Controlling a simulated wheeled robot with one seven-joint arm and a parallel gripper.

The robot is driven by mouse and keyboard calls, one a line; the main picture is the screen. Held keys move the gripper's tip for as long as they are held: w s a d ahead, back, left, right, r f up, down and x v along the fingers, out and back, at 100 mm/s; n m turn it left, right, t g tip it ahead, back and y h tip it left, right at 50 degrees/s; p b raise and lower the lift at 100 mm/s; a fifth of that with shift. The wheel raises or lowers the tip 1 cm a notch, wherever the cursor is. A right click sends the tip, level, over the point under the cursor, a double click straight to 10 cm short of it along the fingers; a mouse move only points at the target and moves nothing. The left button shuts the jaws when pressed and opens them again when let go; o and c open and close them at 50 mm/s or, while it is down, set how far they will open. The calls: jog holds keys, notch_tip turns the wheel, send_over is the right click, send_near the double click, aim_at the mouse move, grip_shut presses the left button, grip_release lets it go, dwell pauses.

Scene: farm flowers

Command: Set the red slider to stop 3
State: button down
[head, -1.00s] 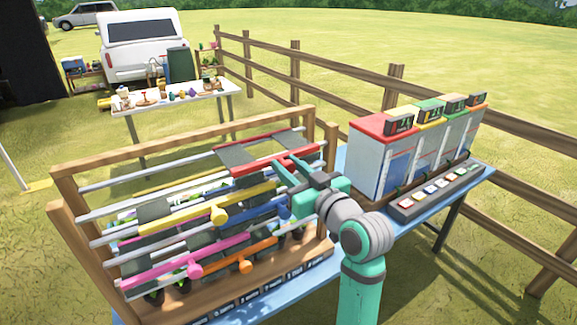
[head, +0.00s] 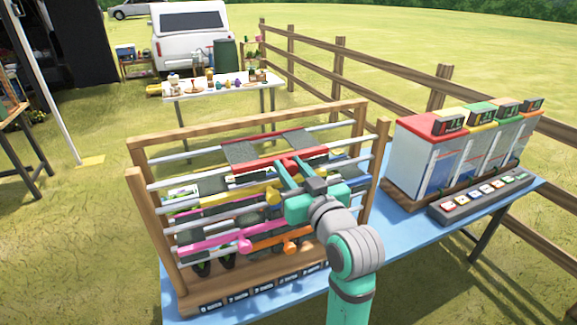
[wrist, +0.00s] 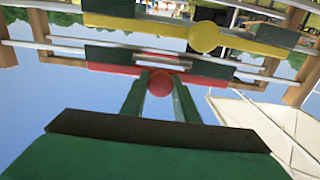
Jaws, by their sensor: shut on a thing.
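The red slider (head: 252,171) is a red bar with dark grey panels on the top rails of a wooden rack (head: 250,130). It sits around the middle to right of the rails. My gripper (head: 285,175) reaches it from the front. In the wrist view, my gripper (wrist: 160,90) has its fingers shut on the red slider's round red knob (wrist: 160,82). The red bar (wrist: 112,68) shows behind the knob. Stop labels (head: 238,297) run along the rack's base; their text is too small to read, and my arm hides some.
A yellow slider with a round knob (head: 272,195) lies just below. A pink knob (head: 243,246) and an orange knob (head: 291,247) are lower. A box unit (head: 440,155) and a button panel (head: 480,200) stand at right on the blue table (head: 400,240).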

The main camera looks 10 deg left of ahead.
dwell(0.3)
jog(key=c, duration=1.4)
grip_release()
jog(key=shift+s, duration=0.1)
jog(key=v, duration=1)
jog(key=shift+s+d, duration=0.2)
jog(key=shift+d, duration=0.05)
